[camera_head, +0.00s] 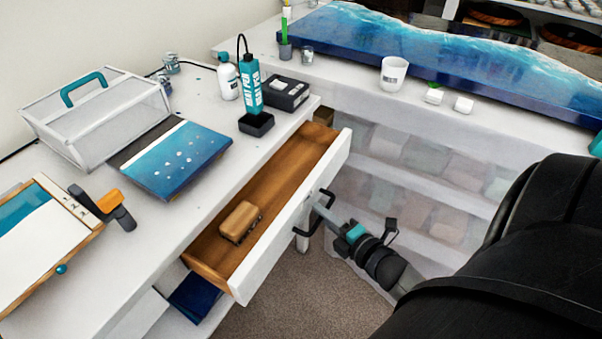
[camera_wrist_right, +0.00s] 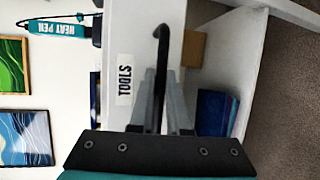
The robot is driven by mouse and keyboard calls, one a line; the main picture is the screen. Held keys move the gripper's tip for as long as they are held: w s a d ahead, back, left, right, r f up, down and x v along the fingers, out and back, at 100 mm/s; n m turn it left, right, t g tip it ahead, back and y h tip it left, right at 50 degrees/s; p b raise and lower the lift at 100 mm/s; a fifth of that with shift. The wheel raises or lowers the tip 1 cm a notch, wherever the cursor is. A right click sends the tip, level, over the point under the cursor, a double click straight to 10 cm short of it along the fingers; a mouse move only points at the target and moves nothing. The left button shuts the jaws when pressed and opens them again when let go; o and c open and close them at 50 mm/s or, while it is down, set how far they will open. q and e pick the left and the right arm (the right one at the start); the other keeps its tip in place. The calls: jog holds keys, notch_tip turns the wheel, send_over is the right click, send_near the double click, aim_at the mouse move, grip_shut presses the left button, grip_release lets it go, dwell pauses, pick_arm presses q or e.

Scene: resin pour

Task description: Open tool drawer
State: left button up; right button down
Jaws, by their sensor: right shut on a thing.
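The tool drawer (camera_head: 282,229) stands pulled out from the white table in the head view, its wooden inside showing. A tan wooden block-like object (camera_head: 240,221) lies in it. The drawer's dark bar handle (camera_head: 317,214) is on its white front. My right gripper (camera_head: 325,203) is at the handle, shut on it. In the right wrist view the gripper's fingers (camera_wrist_right: 161,105) close around the black handle (camera_wrist_right: 163,50), beside the "TOOLS" label (camera_wrist_right: 125,80). My left gripper is not in view.
A long blue resin slab (camera_head: 420,60) lies on the back table. Carpet (camera_head: 300,300) shows below the drawer.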

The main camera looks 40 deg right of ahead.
jog(key=s+d, duration=0.3)
jog(key=s, duration=0.6)
jog(key=shift+d+p, duration=0.35)
jog(key=c, duration=0.9)
grip_release()
jog(key=s+r, duration=0.1)
jog(key=s, duration=0.4)
jog(key=s+r, duration=0.1)
jog(key=s, duration=0.4)
jog(key=s+r, duration=0.1)
jog(key=s, duration=0.4)
jog(key=shift+p, duration=0.4)
jog(key=shift+f, duration=0.1)
